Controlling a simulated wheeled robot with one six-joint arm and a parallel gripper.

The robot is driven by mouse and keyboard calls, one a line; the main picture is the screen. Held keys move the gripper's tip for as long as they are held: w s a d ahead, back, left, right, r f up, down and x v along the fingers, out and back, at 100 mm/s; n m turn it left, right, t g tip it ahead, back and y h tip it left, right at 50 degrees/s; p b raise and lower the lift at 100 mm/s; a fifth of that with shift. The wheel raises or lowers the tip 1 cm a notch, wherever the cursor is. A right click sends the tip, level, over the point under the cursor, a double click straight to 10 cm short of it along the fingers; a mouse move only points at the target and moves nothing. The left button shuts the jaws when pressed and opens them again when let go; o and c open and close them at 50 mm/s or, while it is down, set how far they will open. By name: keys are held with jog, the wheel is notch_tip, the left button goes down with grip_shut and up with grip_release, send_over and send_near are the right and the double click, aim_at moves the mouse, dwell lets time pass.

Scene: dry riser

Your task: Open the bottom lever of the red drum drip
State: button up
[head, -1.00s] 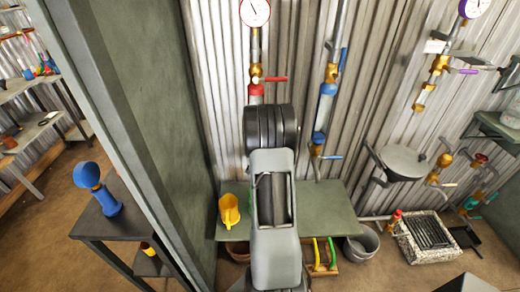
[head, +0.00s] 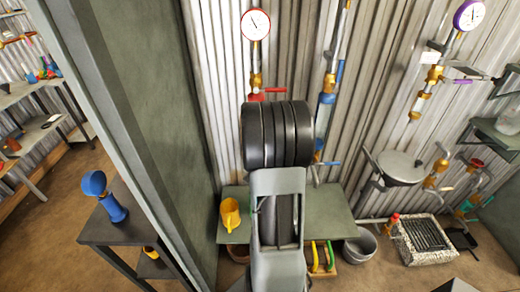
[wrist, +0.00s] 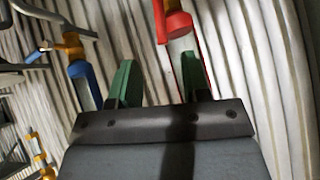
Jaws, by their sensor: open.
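In the head view the red drum drip stands on the corrugated wall under a white gauge. Its upper red lever (head: 275,90) sticks out to the right beside a brass fitting. My arm hides its lower part. In the wrist view a red end cap (wrist: 178,24) of the drum drip, a clear tube below it in the picture and a slim red bar (wrist: 159,20) beside the cap show. I cannot tell for sure that this bar is the bottom lever. My gripper (wrist: 160,66) is open, with two green fingers. The right finger overlaps the red drip; nothing is held.
A blue drum drip (head: 323,118) with a blue lower lever (head: 327,164) stands just right. A green partition (head: 150,80) stands at left. A round grey lid (head: 400,167) is farther right.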

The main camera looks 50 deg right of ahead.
jog(key=shift+v, duration=0.9)
jog(key=s+a+r+n+g+y, duration=0.1)
jog(key=s+a+n+y, duration=0.15)
jog(key=a, duration=0.55)
jog(key=s+a+n+g+y, duration=0.1)
jog(key=a+y, duration=0.2)
jog(key=a, duration=0.4)
jog(key=s+a+r+n, duration=0.3)
jog(key=a+r+n, duration=0.1)
jog(key=a, duration=0.4)
jog(key=s+a+r+n, duration=0.4)
jog(key=a+r, duration=0.2)
jog(key=a, duration=0.2)
jog(key=shift+a+r+y, duration=0.2)
jog(key=shift+a+y, duration=0.15)
jog(key=shift+a, duration=0.05)
jog(key=shift+s, duration=0.1)
